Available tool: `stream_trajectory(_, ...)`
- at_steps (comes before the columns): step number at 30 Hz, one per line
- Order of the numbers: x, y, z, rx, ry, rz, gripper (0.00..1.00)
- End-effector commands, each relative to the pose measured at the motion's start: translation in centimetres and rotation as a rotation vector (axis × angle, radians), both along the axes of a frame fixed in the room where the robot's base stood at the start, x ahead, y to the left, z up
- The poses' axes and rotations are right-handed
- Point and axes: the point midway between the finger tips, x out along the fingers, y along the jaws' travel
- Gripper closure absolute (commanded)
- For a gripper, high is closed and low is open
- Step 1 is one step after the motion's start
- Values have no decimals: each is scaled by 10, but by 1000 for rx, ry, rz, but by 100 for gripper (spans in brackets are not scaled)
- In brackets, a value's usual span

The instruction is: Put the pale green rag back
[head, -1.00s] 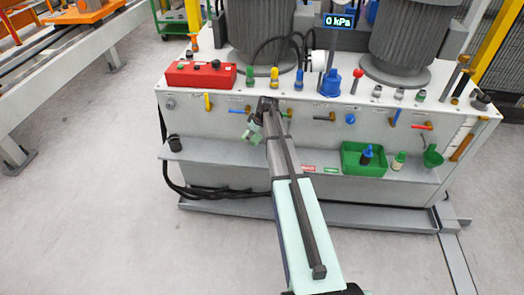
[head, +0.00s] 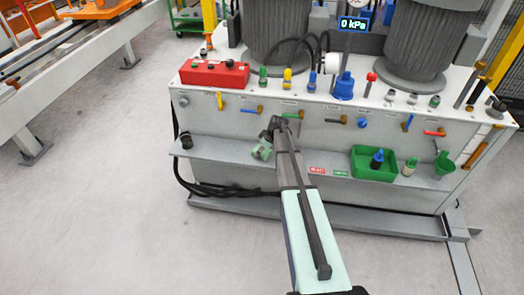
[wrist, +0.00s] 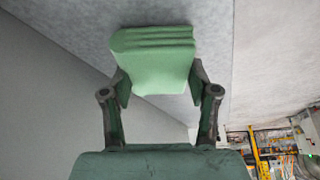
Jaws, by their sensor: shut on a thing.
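The pale green rag (wrist: 153,62) is a folded block between the two fingers of my gripper (wrist: 158,88), which is shut on it. In the head view the rag (head: 262,151) shows just below my gripper (head: 270,138), in front of the grey cabinet and level with its front ledge (head: 222,150). I cannot tell whether the rag touches the ledge. In the wrist view a grey surface lies beyond the rag. My forearm hides part of the ledge to the right of the rag.
A black cup (head: 186,140) stands at the left end. Valve handles line the cabinet front. The left ledge is mostly clear.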

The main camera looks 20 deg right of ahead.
Motion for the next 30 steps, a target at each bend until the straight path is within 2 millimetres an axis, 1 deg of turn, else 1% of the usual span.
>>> stream_trajectory(5,0,0,-4,0,0,0,68)
stream_trajectory(6,0,0,-3,0,0,0,30)
stream_trajectory(7,0,0,-3,0,0,0,19)
stream_trajectory(8,0,0,-3,0,0,0,16)
stream_trajectory(17,0,0,-2,-1,1,0,16)
stream_trajectory(22,-2,-1,6,-1,0,0,16)
stream_trajectory(26,-9,-4,22,-1,-2,-1,16)
stream_trajectory(30,-18,-10,47,-1,-2,-1,16)
